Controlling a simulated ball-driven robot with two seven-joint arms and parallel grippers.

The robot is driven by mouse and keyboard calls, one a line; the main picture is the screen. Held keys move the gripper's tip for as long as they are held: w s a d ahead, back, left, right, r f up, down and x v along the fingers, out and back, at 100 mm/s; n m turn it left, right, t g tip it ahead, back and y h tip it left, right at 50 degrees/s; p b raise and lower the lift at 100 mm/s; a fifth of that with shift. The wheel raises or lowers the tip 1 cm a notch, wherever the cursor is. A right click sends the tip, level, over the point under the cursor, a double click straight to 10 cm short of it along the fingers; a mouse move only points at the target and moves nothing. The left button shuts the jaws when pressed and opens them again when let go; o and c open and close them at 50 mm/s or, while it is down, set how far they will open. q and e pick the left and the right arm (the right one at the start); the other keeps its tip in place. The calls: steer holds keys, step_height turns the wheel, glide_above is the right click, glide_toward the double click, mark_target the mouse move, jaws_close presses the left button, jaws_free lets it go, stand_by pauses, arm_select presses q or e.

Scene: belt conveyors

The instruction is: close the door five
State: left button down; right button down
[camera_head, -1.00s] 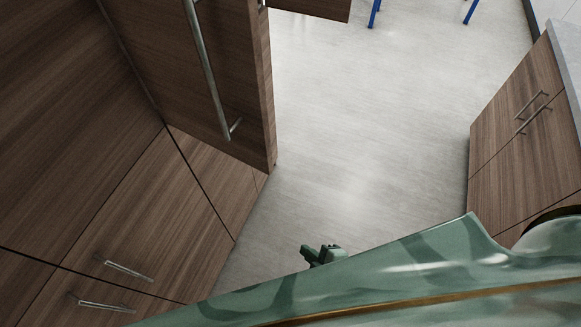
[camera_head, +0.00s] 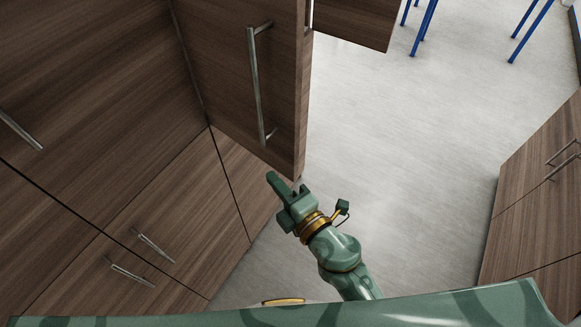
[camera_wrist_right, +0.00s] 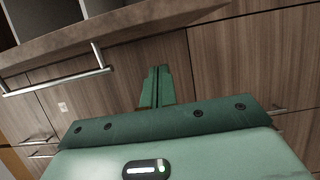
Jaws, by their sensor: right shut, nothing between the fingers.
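A tall brown wooden cabinet door (camera_head: 222,70) stands open, swung out from the cabinets at left, with a long metal bar handle (camera_head: 256,85) on its face. No number shows on it, so I cannot tell if it is door five. My right gripper (camera_head: 280,185) is just below the door's lower free corner in the head view; I cannot tell if they touch. Its fingers (camera_wrist_right: 157,88) are together and empty in the wrist view, with wood panels behind and a metal handle (camera_wrist_right: 58,82) at left. My left gripper is out of view.
A second wooden panel (camera_head: 355,22) juts out beyond the door. Closed cabinet fronts with handles (camera_head: 155,247) lie at lower left, and more cabinets (camera_head: 535,190) stand at right. Grey floor (camera_head: 400,140) between them is free. Blue legs (camera_head: 425,25) show at the top.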

mark_target(291, 173)
steer(key=shift+w+d+f, duration=0.1)
steer(key=shift+w+d, duration=1.2)
steer(key=shift+d, duration=0.2)
